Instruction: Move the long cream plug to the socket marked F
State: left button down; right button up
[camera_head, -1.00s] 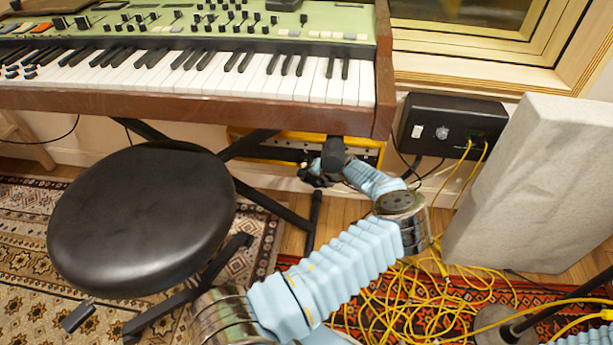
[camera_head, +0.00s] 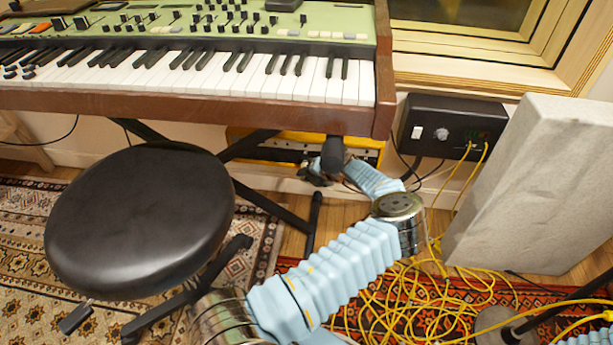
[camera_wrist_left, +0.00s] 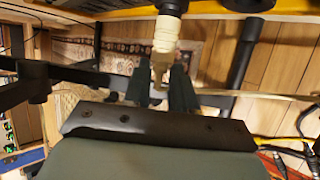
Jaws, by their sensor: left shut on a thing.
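The long cream plug (camera_wrist_left: 165,38) shows in the left wrist view, pale and ribbed, with a black part at its upper end. My left gripper (camera_wrist_left: 158,88) is shut on its lower, narrower end. In the head view my left gripper (camera_head: 314,176) is small and dark under the keyboard's right end, in front of the yellow-framed unit (camera_head: 368,157). The plug cannot be made out there. Socket F's mark cannot be read in either view. Whether the plug's black end sits in a socket cannot be told. My right gripper is out of view.
The keyboard (camera_head: 190,100) overhangs my left gripper, with its black stand (camera_head: 262,197) close by. A black stool (camera_head: 140,220) stands at left. A black wall box (camera_head: 452,125), a grey stone-like panel (camera_head: 535,185) and tangled yellow cables (camera_head: 400,310) are at right.

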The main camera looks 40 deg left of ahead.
pick_arm(q)
jog(key=c, duration=0.8)
grip_release()
jog(key=shift+c, duration=0.2)
jog(key=p+v, duration=0.1)
jog(key=v, duration=1.2)
jog(key=shift+d+r+p, duration=0.25)
jog(key=shift+p, duration=0.1)
